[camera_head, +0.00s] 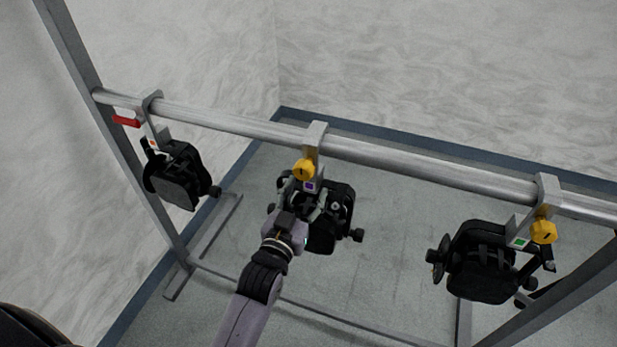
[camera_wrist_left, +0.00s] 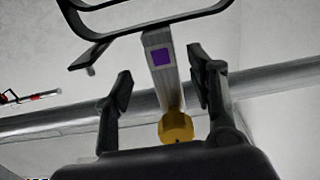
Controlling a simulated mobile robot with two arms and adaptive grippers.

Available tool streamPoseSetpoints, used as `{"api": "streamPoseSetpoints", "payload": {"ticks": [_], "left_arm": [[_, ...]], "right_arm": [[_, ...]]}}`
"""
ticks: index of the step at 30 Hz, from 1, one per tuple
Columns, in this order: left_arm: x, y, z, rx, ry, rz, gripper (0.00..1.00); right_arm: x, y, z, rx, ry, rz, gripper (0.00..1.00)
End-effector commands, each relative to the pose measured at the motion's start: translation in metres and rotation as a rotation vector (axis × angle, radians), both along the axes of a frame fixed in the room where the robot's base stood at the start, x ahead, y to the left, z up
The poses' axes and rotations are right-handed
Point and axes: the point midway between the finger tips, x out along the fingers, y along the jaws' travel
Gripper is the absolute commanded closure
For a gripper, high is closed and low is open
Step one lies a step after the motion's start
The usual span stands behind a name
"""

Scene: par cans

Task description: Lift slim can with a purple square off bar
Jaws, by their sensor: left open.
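The slim can with a purple square (camera_head: 335,210) is black and hangs from the bar (camera_head: 400,160) by a grey hook clamp (camera_head: 315,136) with a yellow knob (camera_head: 304,169). It is the middle one of three cans. My left gripper (camera_head: 300,203) is at this can, below the knob, and hides part of it. In the left wrist view the open fingers (camera_wrist_left: 158,90) stand on either side of the grey clamp strip, which bears the purple square (camera_wrist_left: 162,56). The yellow knob (camera_wrist_left: 176,127) shows between and beyond them. My right gripper is not seen.
A can with an orange mark (camera_head: 178,175) and red handle (camera_head: 126,121) hangs at left. A can with a green square (camera_head: 482,262) and yellow knob (camera_head: 543,232) hangs at right. Stand legs frame both sides. The bar is clear between the clamps.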

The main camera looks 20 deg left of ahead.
Motion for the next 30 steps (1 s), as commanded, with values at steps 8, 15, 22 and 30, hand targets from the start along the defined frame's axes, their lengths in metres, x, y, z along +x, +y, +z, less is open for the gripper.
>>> {"api": "streamPoseSetpoints", "payload": {"ticks": [8,15,22,30], "left_arm": [[0.022,0.000,0.000,0.000,0.000,0.001,0.48],[0.054,0.001,0.000,0.000,0.000,0.000,0.48],[0.070,0.000,-0.003,0.000,0.001,0.000,0.48],[0.070,0.000,-0.003,0.000,0.001,0.000,0.54]], "right_arm": [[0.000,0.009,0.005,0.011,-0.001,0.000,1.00],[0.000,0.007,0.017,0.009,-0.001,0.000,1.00],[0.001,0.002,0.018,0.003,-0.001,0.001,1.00],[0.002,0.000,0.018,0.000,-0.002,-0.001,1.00]]}}
